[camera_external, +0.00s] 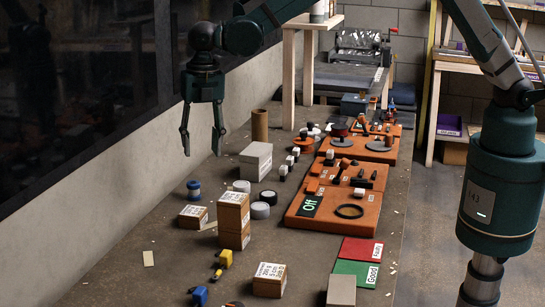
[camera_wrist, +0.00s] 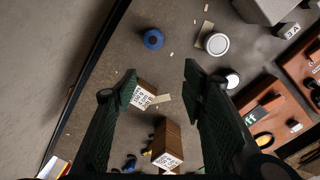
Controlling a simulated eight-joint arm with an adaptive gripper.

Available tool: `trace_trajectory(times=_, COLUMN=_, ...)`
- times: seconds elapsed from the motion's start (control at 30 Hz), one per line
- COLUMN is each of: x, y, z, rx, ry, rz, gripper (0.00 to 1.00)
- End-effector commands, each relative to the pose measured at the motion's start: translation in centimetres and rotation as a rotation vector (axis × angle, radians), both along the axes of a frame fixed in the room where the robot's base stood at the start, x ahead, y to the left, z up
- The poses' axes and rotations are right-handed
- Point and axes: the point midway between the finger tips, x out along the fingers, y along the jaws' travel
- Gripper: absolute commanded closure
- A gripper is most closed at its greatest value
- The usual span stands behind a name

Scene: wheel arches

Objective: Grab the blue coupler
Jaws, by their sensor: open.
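A small blue cylindrical piece, which looks like the blue coupler (camera_external: 194,189), stands on the workbench near the wall. It also shows from above as a blue round shape in the wrist view (camera_wrist: 153,39), beyond my fingertips. My gripper (camera_external: 201,150) hangs pointing down above the bench, open and empty. In the wrist view its two dark green fingers (camera_wrist: 158,75) are spread apart, with bare bench and a small labelled box between them. The gripper is apart from the blue piece and appears above it.
Labelled wooden boxes (camera_external: 234,214) and white-topped round pieces (camera_external: 259,210) stand near the blue piece. A grey block (camera_external: 256,160) and a brown tube (camera_external: 260,125) are behind it. Orange panels (camera_external: 338,200) lie to the right. The wall (camera_external: 110,200) borders the bench's left.

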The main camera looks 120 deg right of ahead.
Motion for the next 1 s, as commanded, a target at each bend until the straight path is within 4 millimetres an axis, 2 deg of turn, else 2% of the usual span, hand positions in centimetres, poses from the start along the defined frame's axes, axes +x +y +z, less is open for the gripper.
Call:
trace_trajectory(times=0.03, x=0.4, y=-0.9, z=-1.1, rx=0.002, ry=0.008, rz=0.016, gripper=0.58)
trace_trajectory(times=0.2, x=1.1, y=-3.0, z=-4.2, rx=0.01, ry=0.031, rz=0.079, gripper=0.58)
trace_trajectory(times=0.4, x=1.4, y=-4.5, z=-6.4, rx=0.016, ry=0.048, rz=0.125, gripper=0.58)
trace_trajectory(times=1.0, x=1.5, y=-4.9, z=-7.6, rx=0.018, ry=0.053, rz=0.139, gripper=0.58)
